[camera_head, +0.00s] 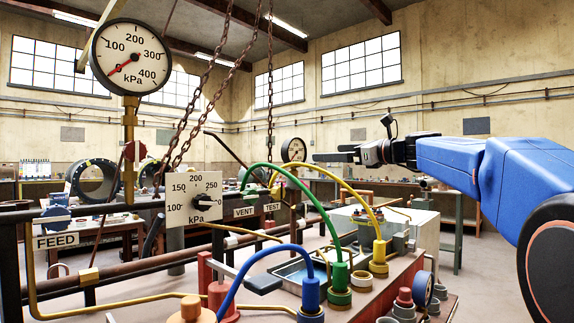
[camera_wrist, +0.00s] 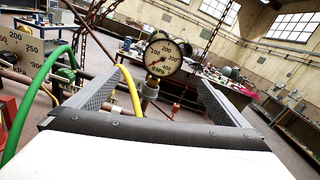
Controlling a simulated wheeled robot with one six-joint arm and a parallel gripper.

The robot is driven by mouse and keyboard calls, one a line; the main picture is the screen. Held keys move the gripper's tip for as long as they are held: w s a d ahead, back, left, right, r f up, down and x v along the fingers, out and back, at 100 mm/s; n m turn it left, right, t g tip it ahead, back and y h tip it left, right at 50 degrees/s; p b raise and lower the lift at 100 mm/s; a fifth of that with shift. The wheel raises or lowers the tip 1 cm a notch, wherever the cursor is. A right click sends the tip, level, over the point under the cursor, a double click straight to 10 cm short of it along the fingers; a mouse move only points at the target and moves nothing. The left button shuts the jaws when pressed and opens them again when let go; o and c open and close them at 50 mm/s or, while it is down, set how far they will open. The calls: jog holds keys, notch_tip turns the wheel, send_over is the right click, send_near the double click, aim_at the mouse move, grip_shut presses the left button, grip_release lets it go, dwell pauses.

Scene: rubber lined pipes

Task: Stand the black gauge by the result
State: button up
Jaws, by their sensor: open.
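A dark-rimmed round gauge (camera_head: 294,150) with a pale dial stands behind the hoses in the head view. My gripper (camera_head: 335,156) is at the right, pointing left, open and empty, apart from the gauges. A square plate (camera_head: 194,197) carries a kPa scale and black knob. I cannot tell which gauge is the task's.
Green (camera_head: 313,197), yellow (camera_head: 345,195) and blue (camera_head: 250,258) hoses arch over the bench. A shallow metal tray (camera_head: 300,268) lies among them. Chains (camera_head: 205,85) hang at the centre. Signs read FEED (camera_head: 56,240), VENT and TEST. Free floor shows at the right.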

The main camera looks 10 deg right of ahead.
aim_at(298, 153)
jog(key=x, duration=1.1)
jog(key=shift+w+a, duration=0.2)
jog(key=shift+w, duration=0.15)
jog(key=shift+w+d+x, duration=0.1)
jog(key=shift+d+x, duration=0.05)
jog(key=shift+x, duration=1.2)
jog(key=shift+w+d+x, duration=0.15)
jog(key=shift+d+x, duration=0.05)
jog(key=shift+x, duration=1.1)
jog(key=shift+f, duration=0.15)
jog(key=c, duration=1.5)
jog(key=shift+o, duration=0.2)
